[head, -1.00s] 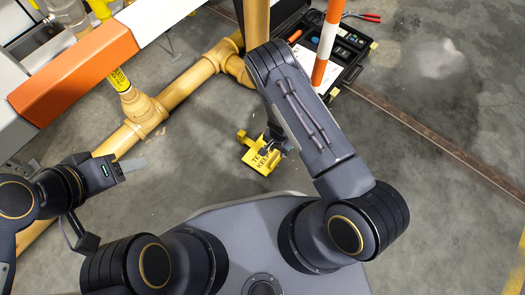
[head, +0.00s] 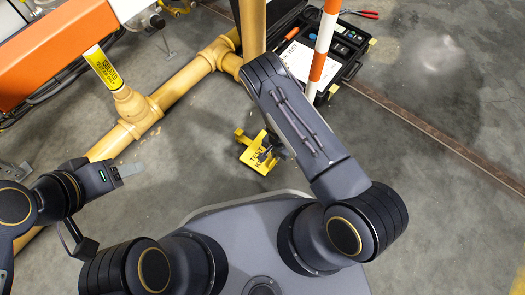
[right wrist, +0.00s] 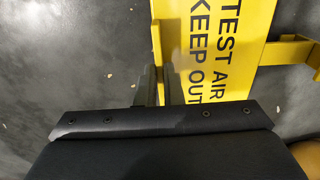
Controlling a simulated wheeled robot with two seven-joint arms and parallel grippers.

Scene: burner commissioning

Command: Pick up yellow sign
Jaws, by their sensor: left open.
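The yellow sign (head: 258,155) with black lettering is low near the floor, in front of my base in the head view. My right gripper (head: 272,148) reaches down over its right side and hides part of it. In the right wrist view the sign (right wrist: 232,50) reads "TEST AIR KEEP OUT". A yellow edge strip of it lies between my right gripper's two fingers (right wrist: 159,85), which stand close on either side. Whether they press on it I cannot tell. My left gripper (head: 130,171) is open and empty, well left of the sign.
Tan pipes (head: 180,87) run along the floor behind and left of the sign. An orange beam (head: 60,45) is at upper left. An open black case (head: 350,50) and a red-white post (head: 323,50) stand at the back. The right floor is mostly clear.

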